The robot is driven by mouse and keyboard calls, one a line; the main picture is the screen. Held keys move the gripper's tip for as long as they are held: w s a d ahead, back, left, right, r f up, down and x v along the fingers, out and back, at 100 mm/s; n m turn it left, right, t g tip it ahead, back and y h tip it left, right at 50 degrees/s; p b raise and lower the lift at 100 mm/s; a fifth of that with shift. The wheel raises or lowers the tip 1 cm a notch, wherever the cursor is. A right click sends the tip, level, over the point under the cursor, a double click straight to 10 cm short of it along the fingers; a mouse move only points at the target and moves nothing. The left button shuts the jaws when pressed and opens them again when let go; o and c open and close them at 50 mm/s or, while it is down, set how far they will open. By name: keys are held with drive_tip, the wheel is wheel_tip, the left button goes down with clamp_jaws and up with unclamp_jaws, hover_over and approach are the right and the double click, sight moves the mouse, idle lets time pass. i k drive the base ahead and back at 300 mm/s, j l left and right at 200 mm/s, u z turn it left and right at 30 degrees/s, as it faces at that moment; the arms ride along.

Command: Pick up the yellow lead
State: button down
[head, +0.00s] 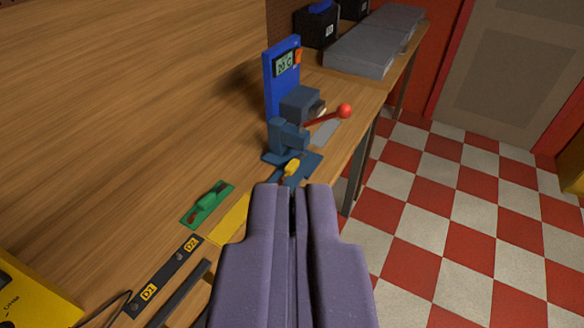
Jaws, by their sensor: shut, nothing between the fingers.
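I cannot tell how high the tips are above the bench. A flat yellow mat (231,218) lies just left of my gripper, partly covered by it, with no lead visible on it.
A black strip (165,275) bears D1 and D2 labels. Beyond the blue mat stand a blue clamp-like device with a red-knobbed lever (344,111) and a blue meter (282,75). A yellow case (35,295) sits lower left.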

sight(293, 165)
drive_tip(key=i+l+z, duration=0.1)
drive_tip(key=i, duration=0.6)
drive_tip(key=i+l, duration=0.25)
drive_tip(key=i, duration=0.4)
drive_tip(key=i+l+z, duration=0.15)
drive_tip(key=i, duration=0.55)
